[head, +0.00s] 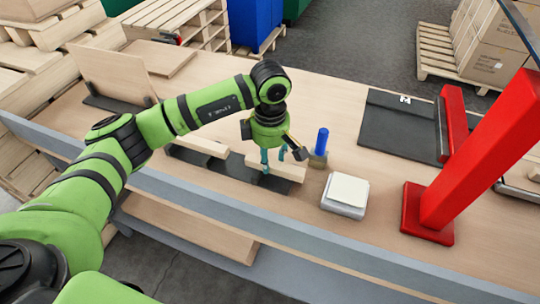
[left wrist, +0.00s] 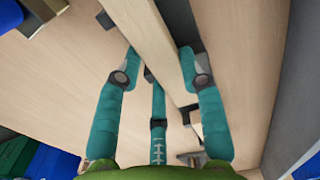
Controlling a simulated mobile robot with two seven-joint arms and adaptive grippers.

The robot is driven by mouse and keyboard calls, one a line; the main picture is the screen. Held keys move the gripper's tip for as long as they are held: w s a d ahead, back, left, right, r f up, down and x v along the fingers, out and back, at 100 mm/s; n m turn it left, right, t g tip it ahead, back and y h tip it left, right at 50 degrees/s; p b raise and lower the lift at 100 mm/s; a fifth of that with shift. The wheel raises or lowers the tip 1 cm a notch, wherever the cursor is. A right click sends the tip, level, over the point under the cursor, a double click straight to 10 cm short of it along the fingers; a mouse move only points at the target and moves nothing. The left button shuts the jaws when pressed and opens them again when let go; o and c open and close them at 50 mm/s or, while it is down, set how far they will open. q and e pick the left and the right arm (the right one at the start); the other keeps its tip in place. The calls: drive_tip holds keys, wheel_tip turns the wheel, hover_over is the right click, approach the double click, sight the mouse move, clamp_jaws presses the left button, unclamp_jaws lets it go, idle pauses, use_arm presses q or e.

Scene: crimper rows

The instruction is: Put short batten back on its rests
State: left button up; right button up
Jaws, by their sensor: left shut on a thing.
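My left gripper (head: 272,160), with teal fingers, is shut on a short pale wooden batten (head: 285,171) near the middle of the bench. In the left wrist view the batten (left wrist: 158,45) runs between the fingertips (left wrist: 158,58). Dark rests (head: 262,181) show beneath and beside it in the head view. I cannot tell whether the batten touches them. Another pale batten (head: 202,145) lies to the left on dark supports. My right gripper is not in view.
A blue upright cylinder (head: 321,142) stands close right of the gripper. A pale block on a grey base (head: 345,192) lies nearer the front. A red post (head: 470,160) and a dark mat (head: 398,125) are to the right. A wooden panel (head: 115,75) stands at the left.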

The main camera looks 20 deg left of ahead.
use_arm(q)
drive_tip(key=o, duration=1.3)
wheel_tip(320, 180, up, 12)
drive_tip(key=shift+r, duration=0.1)
